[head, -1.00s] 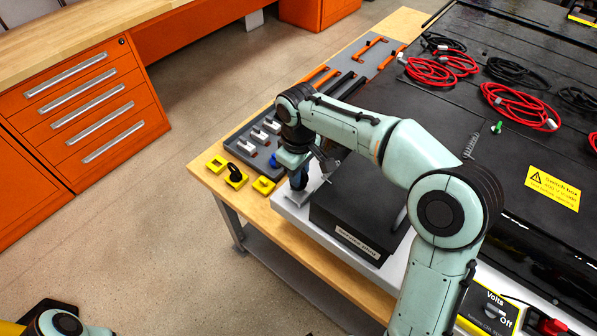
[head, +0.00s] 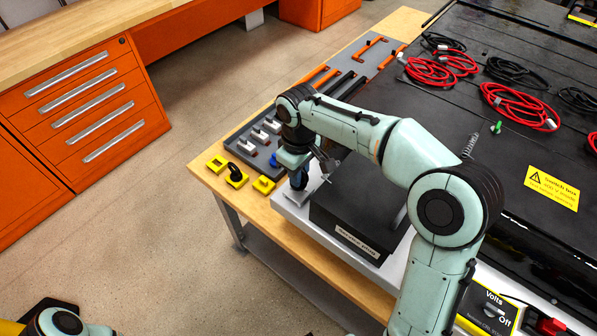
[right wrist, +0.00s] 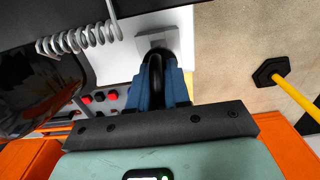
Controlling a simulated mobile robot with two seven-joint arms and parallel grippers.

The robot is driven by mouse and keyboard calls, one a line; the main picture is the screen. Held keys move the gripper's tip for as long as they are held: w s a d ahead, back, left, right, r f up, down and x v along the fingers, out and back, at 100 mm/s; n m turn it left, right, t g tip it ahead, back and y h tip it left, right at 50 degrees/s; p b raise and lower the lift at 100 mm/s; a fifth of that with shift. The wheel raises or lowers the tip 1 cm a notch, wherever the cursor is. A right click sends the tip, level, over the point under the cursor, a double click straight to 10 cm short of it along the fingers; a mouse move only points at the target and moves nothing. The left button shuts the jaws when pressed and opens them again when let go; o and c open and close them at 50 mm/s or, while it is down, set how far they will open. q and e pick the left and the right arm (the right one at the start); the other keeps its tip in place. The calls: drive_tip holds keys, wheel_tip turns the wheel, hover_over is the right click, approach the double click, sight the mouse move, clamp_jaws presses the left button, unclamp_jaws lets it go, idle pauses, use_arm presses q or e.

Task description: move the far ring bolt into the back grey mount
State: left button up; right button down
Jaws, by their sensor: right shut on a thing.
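My right gripper (right wrist: 160,92), with blue fingers, is shut on a black ring bolt (right wrist: 155,66), seen in the right wrist view. The ring is at a light grey mount (right wrist: 160,40) on a white surface. The fingers hide the ring's lower part, so I cannot tell whether it is seated. In the head view, my right gripper (head: 298,180) is low at the table's front edge, beside the black box. Another black ring bolt (head: 234,169) stands in the middle yellow mount (head: 238,182). My left gripper is out of view.
A labelled black box (head: 350,222) stands close right of my right gripper. Two more yellow mounts (head: 216,163) (head: 264,185) sit on the wooden table edge. A dark tray (head: 236,150) holds small parts. Red cables (head: 430,72) lie on the black pack.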

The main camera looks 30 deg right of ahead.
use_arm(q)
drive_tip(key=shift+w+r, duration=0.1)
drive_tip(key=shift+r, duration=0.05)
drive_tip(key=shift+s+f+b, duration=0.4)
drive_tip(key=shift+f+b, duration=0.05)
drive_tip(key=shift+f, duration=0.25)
use_arm(e)
drive_tip(key=shift+f, duration=1.2)
drive_tip(key=c, duration=1)
unclamp_jaws()
drive_tip(key=shift+r, duration=0.1)
wheel_tip(320, 180, up, 13)
drive_tip(key=p, duration=0.2)
drive_tip(key=shift+r+p, duration=0.1)
drive_tip(key=shift+p, duration=0.25)
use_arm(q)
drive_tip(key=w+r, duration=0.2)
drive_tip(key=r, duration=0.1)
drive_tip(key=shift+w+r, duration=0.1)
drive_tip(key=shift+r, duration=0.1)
